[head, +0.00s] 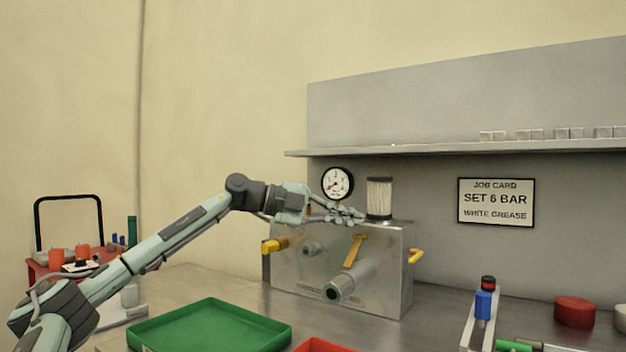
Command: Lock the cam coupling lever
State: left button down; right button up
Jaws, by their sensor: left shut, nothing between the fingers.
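A grey metal block (293,276) stands on the bench. A grey cylindrical coupling (352,281) with a dark open end sticks out of its front, towards the lower left. A yellow lever (355,250) stands up from the coupling, tilted slightly right; I take it as the cam lever, and its exact lock position cannot be told. My left gripper (352,214) is shut and empty, above the block's top edge and just above the lever's upper end in the picture. Whether it touches the lever or block is unclear. My right gripper is not in view.
A pressure gauge (337,183) and a pleated filter (379,199) stand at the block's top. Yellow handles sit at its left (274,245) and right (416,256). A green tray (210,330) lies in front. A shelf (450,147) overhangs behind. Bench right of the block is partly clear.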

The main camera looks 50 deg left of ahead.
pick_arm(q)
jog(key=s+a+r, duration=0.5)
jog(key=s+r, duration=0.1)
jog(key=r, duration=0.2)
jog(key=shift+a, duration=0.3)
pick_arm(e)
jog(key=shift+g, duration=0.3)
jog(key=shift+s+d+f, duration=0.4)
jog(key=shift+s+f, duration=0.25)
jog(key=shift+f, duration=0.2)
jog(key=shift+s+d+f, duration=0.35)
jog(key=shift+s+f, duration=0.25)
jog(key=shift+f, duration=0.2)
